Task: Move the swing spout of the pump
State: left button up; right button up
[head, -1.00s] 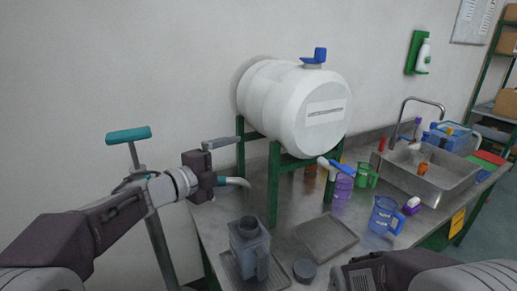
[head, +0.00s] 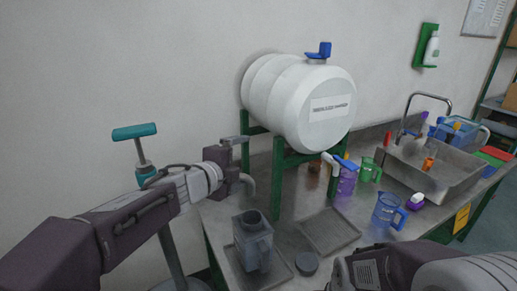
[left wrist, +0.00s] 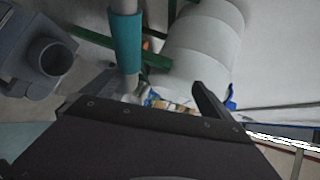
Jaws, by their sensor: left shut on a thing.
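The pump, with its teal T-handle (head: 134,131), stands at the left beside the bench. Its swing spout ends in a grey downturned tip (head: 250,186); most of the spout is hidden behind my left arm. My left gripper (head: 228,163) is shut on the spout. In the left wrist view, the spout's teal sleeve (left wrist: 125,45) runs down to the jaws, partly hidden by my gripper. A grey open-necked canister (head: 254,244) stands on a tray, also seen in the left wrist view (left wrist: 49,58). In the head view, the tip appears just above its neck; I cannot tell the depth.
A round grey cap (head: 307,264) lies beside the canister. A white drum (head: 300,100) rests on a green stand. A second tray (head: 328,232), a blue jug (head: 388,212) and a sink (head: 440,180) are to the right. My right arm's end is at the bottom, fingers unclear.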

pick_arm(q)
jog(key=shift+s+r+h, duration=0.3)
jog(key=shift+s+r, duration=0.2)
jog(key=shift+r, duration=0.3)
jog(key=shift+c, duration=0.5)
jog(key=shift+s+a, duration=0.3)
jog(key=shift+c, duration=0.3)
jog(key=v, duration=0.2)
jog(key=p+v, duration=0.1)
jog(key=v, duration=0.1)
jog(key=shift+s+a+f+p, duration=0.1)
jog(key=shift+s+a+p, duration=0.05)
jog(key=shift+s+p, duration=0.2)
jog(key=c, duration=0.4)
jog(key=s+a, duration=0.1)
jog(key=s+a+p, duration=0.1)
jog(key=shift+s+a+f, duration=0.2)
jog(key=shift+s+a, duration=0.1)
jog(key=shift+a, duration=0.1)
pick_arm(e)
jog(key=r, duration=0.3)
jog(key=shift+s+d+r, duration=0.15)
jog(key=shift+s, duration=0.2)
